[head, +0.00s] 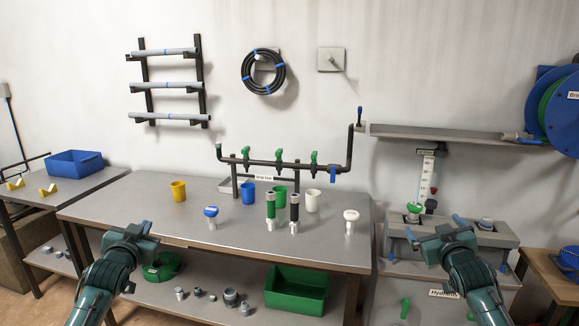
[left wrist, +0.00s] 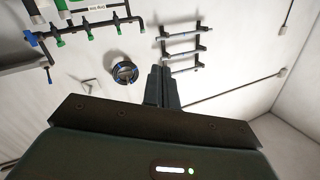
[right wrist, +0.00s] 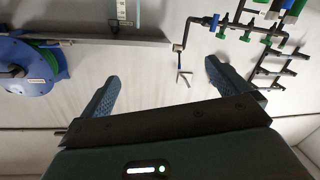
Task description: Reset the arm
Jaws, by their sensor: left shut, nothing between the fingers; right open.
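My left gripper (head: 137,228) is raised in front of the workbench's left part in the head view. Its fingers are together and empty in the left wrist view (left wrist: 160,86). My right gripper (head: 444,229) is raised in front of the grey trough unit at the right. Its fingers stand wide apart with nothing between them in the right wrist view (right wrist: 160,85). Neither gripper touches any object that I can see.
A green bin (head: 297,290) sits on the lower shelf.

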